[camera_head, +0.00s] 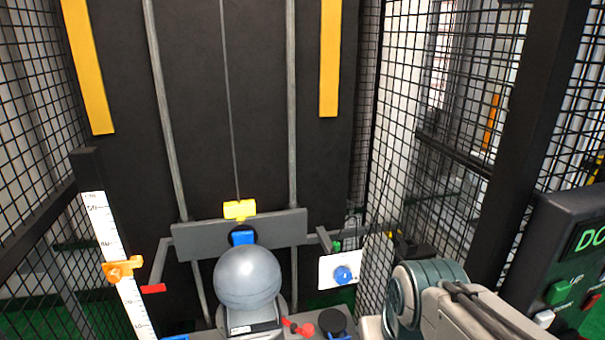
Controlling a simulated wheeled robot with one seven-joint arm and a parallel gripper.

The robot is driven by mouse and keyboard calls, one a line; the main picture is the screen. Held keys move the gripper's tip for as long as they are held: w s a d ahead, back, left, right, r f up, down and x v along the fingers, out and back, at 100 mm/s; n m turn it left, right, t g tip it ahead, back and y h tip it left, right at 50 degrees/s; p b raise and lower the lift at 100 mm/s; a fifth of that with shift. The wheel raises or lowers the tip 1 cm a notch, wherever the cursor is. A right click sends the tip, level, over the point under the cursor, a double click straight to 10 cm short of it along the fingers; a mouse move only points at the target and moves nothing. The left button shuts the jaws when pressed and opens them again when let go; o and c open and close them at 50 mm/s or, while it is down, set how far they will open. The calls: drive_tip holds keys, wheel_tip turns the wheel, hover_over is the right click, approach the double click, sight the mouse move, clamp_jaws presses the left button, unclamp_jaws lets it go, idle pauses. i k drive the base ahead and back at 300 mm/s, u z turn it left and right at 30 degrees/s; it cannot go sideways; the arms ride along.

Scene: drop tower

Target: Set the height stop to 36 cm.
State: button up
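The height stop is an orange clamp (122,269) on the white vertical scale (104,228) at the left. It sits below the mark that looks like 40; the lower numbers are small and blurred, so I cannot read its exact setting. A red pointer (153,288) lies just right of the clamp, with a small gap between them. Part of my arm (440,300) shows at the lower right, well apart from the scale. My gripper is not in view.
A grey ball (247,278) stands in front of the grey crossbar (240,230) with a yellow block (239,209). A white plate with a blue knob (343,274) is right of it. Mesh walls (400,130) enclose both sides. A control box (570,240) stands far right.

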sight(115, 271)
drive_tip(key=k, duration=0.5)
drive_tip(key=u, duration=0.95)
drive_tip(key=i, duration=0.35)
drive_tip(key=u, duration=0.7)
drive_tip(key=k, duration=0.55)
drive_tip(key=z, duration=0.55)
drive_tip(key=i, duration=0.5)
